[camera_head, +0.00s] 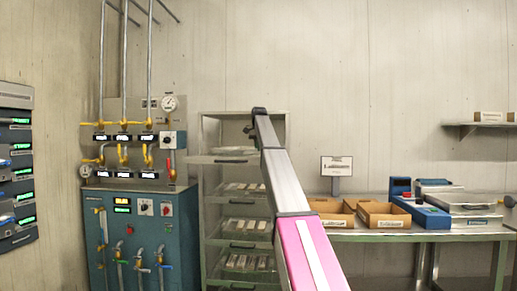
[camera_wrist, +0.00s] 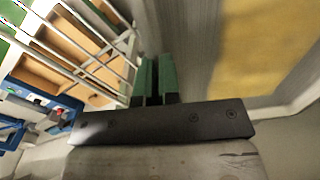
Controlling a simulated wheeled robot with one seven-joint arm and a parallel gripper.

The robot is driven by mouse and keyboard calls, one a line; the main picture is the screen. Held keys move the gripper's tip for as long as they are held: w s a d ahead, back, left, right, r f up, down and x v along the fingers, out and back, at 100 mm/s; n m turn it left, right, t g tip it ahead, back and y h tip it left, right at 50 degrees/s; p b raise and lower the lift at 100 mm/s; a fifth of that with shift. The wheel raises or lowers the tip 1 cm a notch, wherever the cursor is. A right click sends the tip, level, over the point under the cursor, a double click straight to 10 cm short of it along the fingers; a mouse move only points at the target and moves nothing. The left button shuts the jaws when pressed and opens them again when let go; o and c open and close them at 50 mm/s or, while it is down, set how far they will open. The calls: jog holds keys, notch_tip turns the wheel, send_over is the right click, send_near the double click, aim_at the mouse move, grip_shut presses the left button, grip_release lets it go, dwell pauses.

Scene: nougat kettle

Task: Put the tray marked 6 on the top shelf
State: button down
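The open rack (camera_head: 204,125) stands in the middle of the head view. Its top panel is bare, and several trays are stacked on levels below. The uppermost tray (camera_head: 200,159) juts out past the rack's left post. Lower trays (camera_head: 240,225) hold pale bars. No number 6 is readable on any tray. My arm reaches up in front of the rack and hides its right part. My gripper's hand is near the rack's top, and its fingers are hidden there. In the wrist view my gripper (camera_wrist: 158,78) has two green fingers close together with a narrow dark gap; I cannot tell if something thin is between them.
A green-edged table (camera_head: 420,236) at right carries cardboard boxes (camera_head: 384,216), a small sign (camera_head: 337,167) and a blue device (camera_head: 425,214). A piped blue cabinet (camera_head: 140,235) stands close left of the rack. A wall shelf (camera_head: 480,124) is at far right.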

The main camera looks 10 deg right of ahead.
jog(key=shift+f, duration=0.35)
jog(key=c, duration=1.2)
grip_release()
jog(key=shift+c, duration=0.2)
jog(key=shift+f, duration=0.1)
